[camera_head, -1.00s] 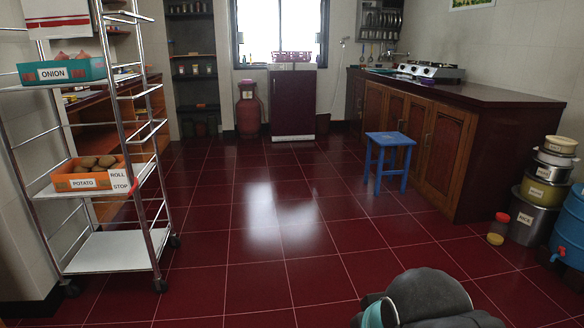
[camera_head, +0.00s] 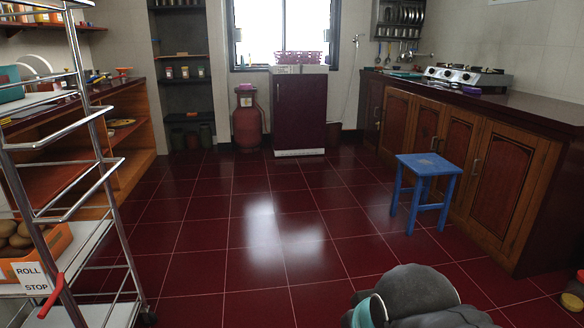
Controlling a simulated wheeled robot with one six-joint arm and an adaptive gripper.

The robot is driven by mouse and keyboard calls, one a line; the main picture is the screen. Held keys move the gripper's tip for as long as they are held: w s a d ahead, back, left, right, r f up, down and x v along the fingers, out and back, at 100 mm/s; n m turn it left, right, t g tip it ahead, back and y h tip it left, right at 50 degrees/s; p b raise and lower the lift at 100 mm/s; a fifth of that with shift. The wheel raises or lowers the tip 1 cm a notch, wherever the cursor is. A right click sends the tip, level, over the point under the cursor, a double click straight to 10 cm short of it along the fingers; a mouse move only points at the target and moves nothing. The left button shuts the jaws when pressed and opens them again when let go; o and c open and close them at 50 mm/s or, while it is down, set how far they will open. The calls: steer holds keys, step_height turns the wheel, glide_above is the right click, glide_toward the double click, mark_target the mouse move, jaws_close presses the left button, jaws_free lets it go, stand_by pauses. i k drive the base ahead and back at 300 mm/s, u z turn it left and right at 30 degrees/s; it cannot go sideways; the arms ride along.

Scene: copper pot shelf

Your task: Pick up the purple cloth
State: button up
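A pink-purple basket-like item (camera_head: 301,58) sits on top of the small maroon fridge (camera_head: 299,112) under the window. My dark grey arm link with a teal band shows at the bottom right. My gripper is not in view.
A blue stool (camera_head: 427,185) stands before the right cabinets. A wheeled metal rack (camera_head: 75,120) with an orange potato crate (camera_head: 48,247) is close on the left. A red gas cylinder (camera_head: 248,120) stands left of the fridge. The tiled floor (camera_head: 230,235) between is clear.

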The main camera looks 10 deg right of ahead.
mark_target(474, 90)
steer(key=z, duration=0.05)
steer(key=i, duration=3.65)
steer(key=z, duration=0.15)
steer(key=i, duration=1.85)
steer(key=z, duration=0.55)
steer(key=i, duration=1.55)
steer(key=z, duration=1.65)
steer(key=i, duration=0.9)
steer(key=z, duration=1.05)
